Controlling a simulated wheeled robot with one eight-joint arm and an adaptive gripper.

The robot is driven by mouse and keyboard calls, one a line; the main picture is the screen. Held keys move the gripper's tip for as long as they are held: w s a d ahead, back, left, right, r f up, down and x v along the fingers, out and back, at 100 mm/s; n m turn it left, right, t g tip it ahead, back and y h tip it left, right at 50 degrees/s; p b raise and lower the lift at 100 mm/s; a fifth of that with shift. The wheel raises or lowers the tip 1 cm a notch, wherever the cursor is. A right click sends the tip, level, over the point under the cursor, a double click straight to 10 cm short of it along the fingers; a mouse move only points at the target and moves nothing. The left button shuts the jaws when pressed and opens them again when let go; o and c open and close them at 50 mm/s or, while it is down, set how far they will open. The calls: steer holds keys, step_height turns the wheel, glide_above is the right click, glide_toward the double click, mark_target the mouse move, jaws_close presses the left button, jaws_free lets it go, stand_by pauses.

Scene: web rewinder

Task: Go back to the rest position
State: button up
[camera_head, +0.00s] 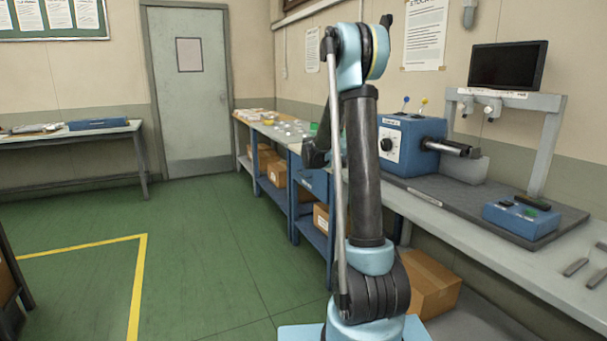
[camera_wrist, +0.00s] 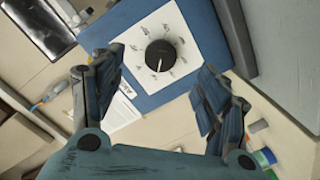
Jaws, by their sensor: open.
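My gripper (camera_wrist: 162,103) shows in the wrist view with its two dark fingers spread wide apart and nothing between them. Beyond the fingers is the blue rewinder box (camera_wrist: 205,32) with a black dial (camera_wrist: 160,55) on a white scale plate; the gripper is apart from it. In the head view my arm stands upright in front of the bench, its upper part folded. The blue rewinder (camera_head: 418,138) with its dial (camera_head: 386,144) and dark spindle sits on the bench to the right of my arm. My gripper is not clearly visible in the head view.
The grey workbench (camera_head: 480,248) runs along the right wall, with a monitor (camera_head: 508,66) on a frame and a blue control box (camera_head: 520,219). Cardboard boxes (camera_head: 432,282) lie beneath. The green floor (camera_head: 210,240) to the left is clear, towards a door (camera_head: 193,95) and another table (camera_head: 70,134).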

steer(key=s+a+f+n+g+y, duration=0.1)
steer(key=s+f+y, duration=0.25)
steer(key=s, duration=0.95)
steer(key=s+a+f+n+g+y, duration=0.1)
steer(key=s+a+f+g+y, duration=0.2)
steer(key=s, duration=0.9)
steer(key=s+a+f+n+y, duration=0.1)
steer(key=s+a+f+y, duration=0.3)
steer(key=s, duration=0.6)
steer(key=s+a+f+n+y, duration=0.2)
steer(key=s+a+f+y, duration=0.3)
steer(key=s+a+f, duration=0.3)
steer(key=s+f, duration=0.1)
steer(key=s, duration=0.2)
steer(key=shift+s+a, duration=0.3)
steer(key=shift+a, duration=0.1)
steer(key=shift+y, duration=0.25)
steer(key=shift+w+f, duration=0.15)
steer(key=shift+w, duration=0.3)
